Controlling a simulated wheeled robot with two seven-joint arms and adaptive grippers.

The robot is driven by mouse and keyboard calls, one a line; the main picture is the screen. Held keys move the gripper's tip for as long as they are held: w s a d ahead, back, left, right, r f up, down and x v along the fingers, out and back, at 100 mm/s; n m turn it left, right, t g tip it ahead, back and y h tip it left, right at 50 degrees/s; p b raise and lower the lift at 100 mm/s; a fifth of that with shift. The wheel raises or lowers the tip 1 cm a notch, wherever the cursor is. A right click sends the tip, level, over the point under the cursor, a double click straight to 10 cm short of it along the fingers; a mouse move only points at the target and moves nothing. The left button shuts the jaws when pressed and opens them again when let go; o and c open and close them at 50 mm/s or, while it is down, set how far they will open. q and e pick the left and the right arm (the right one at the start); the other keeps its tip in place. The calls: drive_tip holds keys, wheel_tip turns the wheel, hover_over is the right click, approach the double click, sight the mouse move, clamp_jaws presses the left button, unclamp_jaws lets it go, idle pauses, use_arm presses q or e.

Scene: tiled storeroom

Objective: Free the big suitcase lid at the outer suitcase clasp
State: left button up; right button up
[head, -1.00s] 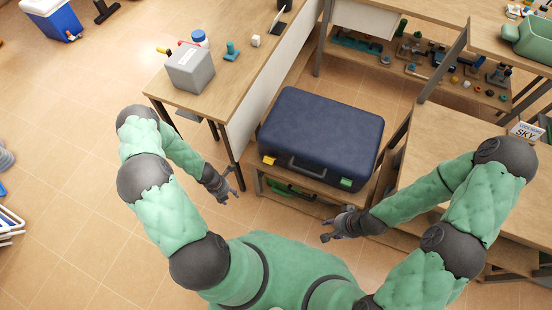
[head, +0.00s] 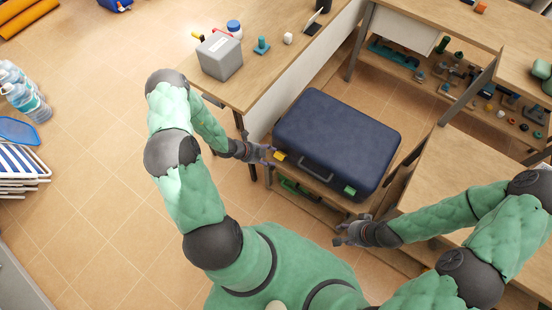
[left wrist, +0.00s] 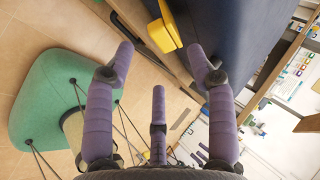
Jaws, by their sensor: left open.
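A big dark blue suitcase (head: 335,140) lies flat with its lid down on a low wooden shelf. Its front side has a handle (head: 316,169), a yellow clasp (head: 279,156) at the left end and a green clasp (head: 350,190) at the right end. My left gripper (head: 266,153) is open just left of the yellow clasp. In the left wrist view the yellow clasp (left wrist: 164,35) lies ahead, between the spread fingers (left wrist: 161,58) and apparently apart from them. My right gripper (head: 340,235) is open and empty, in front of the green clasp and away from the suitcase.
A wooden table with a grey box (head: 219,56) stands left of the suitcase, its leg close to my left arm. Another wooden table (head: 465,165) is at the right. A green item (head: 297,188) is on the level below the suitcase. The floor at left is mostly clear.

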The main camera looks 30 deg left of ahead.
sight(277, 158)
use_arm(q)
drive_tip(key=shift+b+x, duration=0.5)
drive_tip(key=shift+x, duration=2.1)
